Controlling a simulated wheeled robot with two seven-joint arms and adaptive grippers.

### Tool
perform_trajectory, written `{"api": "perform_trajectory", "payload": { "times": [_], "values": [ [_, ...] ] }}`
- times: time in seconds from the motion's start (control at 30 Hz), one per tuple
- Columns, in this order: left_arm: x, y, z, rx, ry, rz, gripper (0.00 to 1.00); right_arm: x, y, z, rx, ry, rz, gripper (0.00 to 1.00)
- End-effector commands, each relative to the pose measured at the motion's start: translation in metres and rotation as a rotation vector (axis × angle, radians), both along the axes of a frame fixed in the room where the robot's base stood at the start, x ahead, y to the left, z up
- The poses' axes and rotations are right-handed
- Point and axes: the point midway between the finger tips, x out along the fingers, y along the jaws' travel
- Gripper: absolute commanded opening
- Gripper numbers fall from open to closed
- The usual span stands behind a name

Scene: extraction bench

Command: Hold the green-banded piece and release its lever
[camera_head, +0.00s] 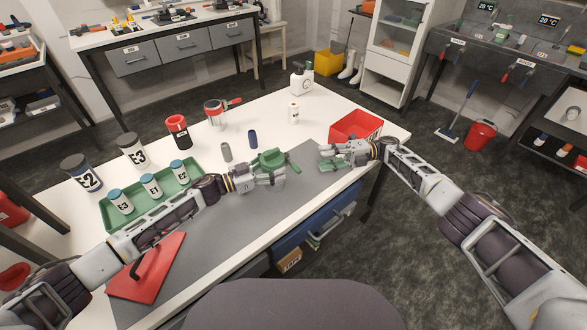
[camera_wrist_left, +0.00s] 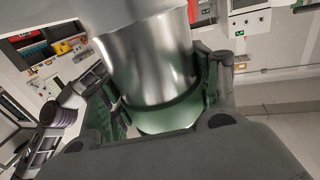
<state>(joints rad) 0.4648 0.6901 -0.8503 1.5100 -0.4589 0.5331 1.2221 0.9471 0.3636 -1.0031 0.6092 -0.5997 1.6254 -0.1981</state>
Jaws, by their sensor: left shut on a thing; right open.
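The green-banded piece (camera_head: 268,158) is on the bench's near side, partly hidden by my left gripper (camera_head: 270,178). Its green lever (camera_head: 293,166) sticks out to the right. In the left wrist view it is a shiny metal cylinder (camera_wrist_left: 150,60) with a green band (camera_wrist_left: 168,115) at its lower end. My left gripper (camera_wrist_left: 165,100) is shut around it, one finger on each side. My right gripper (camera_head: 328,156) is open, to the right of the lever and apart from it. Something green shows by its fingers; I cannot tell what.
A red bin (camera_head: 356,126) stands just behind my right gripper. A similar red-handled piece (camera_head: 215,112), a red-black jar (camera_head: 178,132) and small bottles (camera_head: 253,139) stand behind. A green tray (camera_head: 190,165) with labelled jars lies left. The grey mat (camera_head: 235,230) is mostly bare in front.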

Motion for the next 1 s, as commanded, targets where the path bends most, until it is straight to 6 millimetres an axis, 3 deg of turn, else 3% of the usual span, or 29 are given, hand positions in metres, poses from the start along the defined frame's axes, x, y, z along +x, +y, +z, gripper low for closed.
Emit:
{"api": "perform_trajectory", "payload": {
  "times": [0.5,1.0],
  "values": [
    [0.0,0.0,0.0,0.0,0.0,0.0,0.28,0.037,0.046,0.037,0.284,0.12,-0.297,0.41],
    [0.0,0.0,0.0,0.001,0.0,0.0,0.28,0.078,0.041,0.069,0.548,0.381,-0.6,0.41]
  ]
}}
